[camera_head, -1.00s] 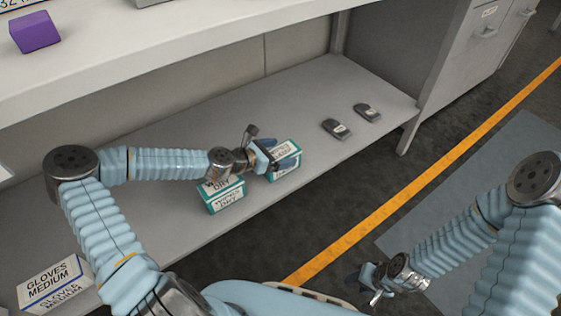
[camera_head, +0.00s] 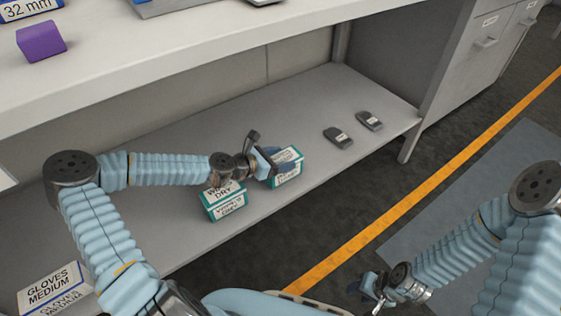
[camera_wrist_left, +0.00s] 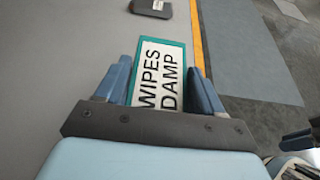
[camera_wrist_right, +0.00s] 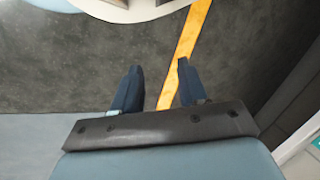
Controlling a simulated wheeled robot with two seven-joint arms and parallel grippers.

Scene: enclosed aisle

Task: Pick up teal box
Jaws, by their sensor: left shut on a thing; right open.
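A teal box (camera_head: 287,173) with a white label sits on the lower shelf near its front edge. In the left wrist view its label reads "WIPES DAMP" (camera_wrist_left: 162,75). My left gripper (camera_head: 272,162) is shut on this box, with one finger on each side of it. A second teal box (camera_head: 225,203) with a "DRY" label stands to its left, partly under my left wrist. My right gripper (camera_head: 370,287) is open and empty over the floor; its spread fingers show in the right wrist view (camera_wrist_right: 155,88).
Two dark grey devices (camera_head: 338,138) (camera_head: 369,120) lie on the shelf to the right. A "GLOVES MEDIUM" box (camera_head: 55,287) is at the lower left. A purple block (camera_head: 40,41) sits on the upper shelf (camera_head: 170,60). Grey drawers (camera_head: 480,50) stand at the right.

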